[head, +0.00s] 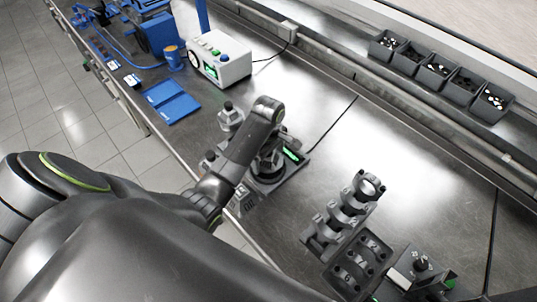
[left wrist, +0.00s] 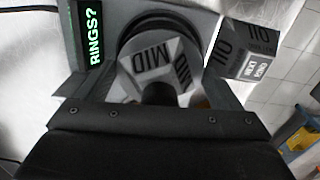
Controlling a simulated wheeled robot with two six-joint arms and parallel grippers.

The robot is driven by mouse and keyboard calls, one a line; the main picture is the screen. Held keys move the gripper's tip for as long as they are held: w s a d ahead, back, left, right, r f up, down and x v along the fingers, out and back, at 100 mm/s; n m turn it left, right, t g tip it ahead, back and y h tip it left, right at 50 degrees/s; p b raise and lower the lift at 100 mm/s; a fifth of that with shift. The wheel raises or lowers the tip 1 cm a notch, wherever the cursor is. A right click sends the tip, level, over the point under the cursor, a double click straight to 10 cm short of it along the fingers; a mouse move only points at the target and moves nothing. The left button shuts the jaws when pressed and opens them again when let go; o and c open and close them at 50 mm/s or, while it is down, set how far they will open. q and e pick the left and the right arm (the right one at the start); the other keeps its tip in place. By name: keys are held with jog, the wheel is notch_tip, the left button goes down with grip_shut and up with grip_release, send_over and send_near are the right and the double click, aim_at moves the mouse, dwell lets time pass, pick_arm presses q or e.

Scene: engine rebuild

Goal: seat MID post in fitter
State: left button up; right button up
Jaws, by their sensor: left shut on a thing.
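My left gripper (head: 262,160) points down over the fitter (head: 288,176), a dark grey base with a green-lit display. In the left wrist view, the gripper (left wrist: 155,92) is shut on the MID post (left wrist: 145,68), a grey faceted piece lettered MID. A dark round ring (left wrist: 165,22) of the fitter curves around the post's far side. I cannot tell how deep the post sits in it. The fitter's display (left wrist: 93,35) reads RINGS?. In the head view the gripper and arm hide the post. My right gripper is not in view.
A grey block lettered OIL (left wrist: 248,48) stands beside the fitter. A silver piece with a dark knob (head: 230,118) is behind it. An engine block with round bores (head: 350,215) and a small device (head: 420,268) stand right. Dark parts bins (head: 437,72) line the back.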

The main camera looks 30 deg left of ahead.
pick_arm(q)
jog(key=shift+f, duration=0.4)
dwell(0.5)
jog(key=o, duration=1)
jog(key=shift+r, duration=3.1)
